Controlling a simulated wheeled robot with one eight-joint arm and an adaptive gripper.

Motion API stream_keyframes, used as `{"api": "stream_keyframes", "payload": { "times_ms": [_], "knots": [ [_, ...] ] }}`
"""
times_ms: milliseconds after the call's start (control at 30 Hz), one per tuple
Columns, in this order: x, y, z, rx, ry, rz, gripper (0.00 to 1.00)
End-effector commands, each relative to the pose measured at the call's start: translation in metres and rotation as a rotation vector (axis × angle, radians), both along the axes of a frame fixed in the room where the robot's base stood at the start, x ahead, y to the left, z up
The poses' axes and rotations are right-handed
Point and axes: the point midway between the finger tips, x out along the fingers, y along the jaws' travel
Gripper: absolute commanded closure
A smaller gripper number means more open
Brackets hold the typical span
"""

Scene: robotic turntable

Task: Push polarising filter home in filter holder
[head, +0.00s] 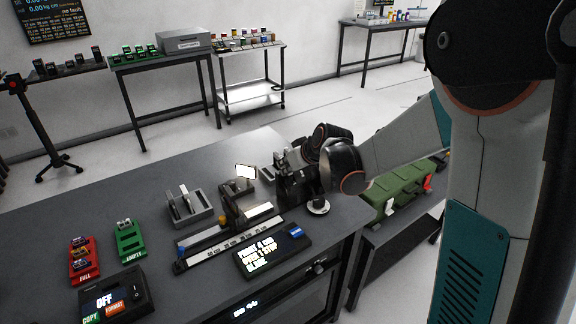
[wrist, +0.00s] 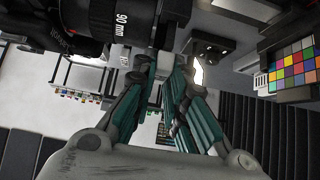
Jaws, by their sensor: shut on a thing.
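A black lens marked 90 mm (wrist: 122,28) fills the upper left of the wrist view.
A colour chart (wrist: 292,72) lies right in the wrist view. In the head view a rail fixture (head: 230,238), a lit panel (head: 245,171) and a black message display (head: 272,252) stand close left of the gripper. A green case (head: 405,187) lies beyond the bench's right edge.

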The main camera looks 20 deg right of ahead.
Motion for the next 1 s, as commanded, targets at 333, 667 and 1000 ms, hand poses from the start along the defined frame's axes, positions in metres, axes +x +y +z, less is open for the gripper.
{"api": "stream_keyframes", "payload": {
  "times_ms": [333, 667, 1000],
  "knots": [
    [0.0001, -0.0001, -0.0088, 0.0, 0.0, 0.0, 1.0],
    [0.0001, -0.0005, -0.0081, -0.001, 0.0, -0.001, 0.64],
    [-0.0057, -0.0023, -0.0023, -0.001, 0.0, -0.001, 0.64]
  ]
}}
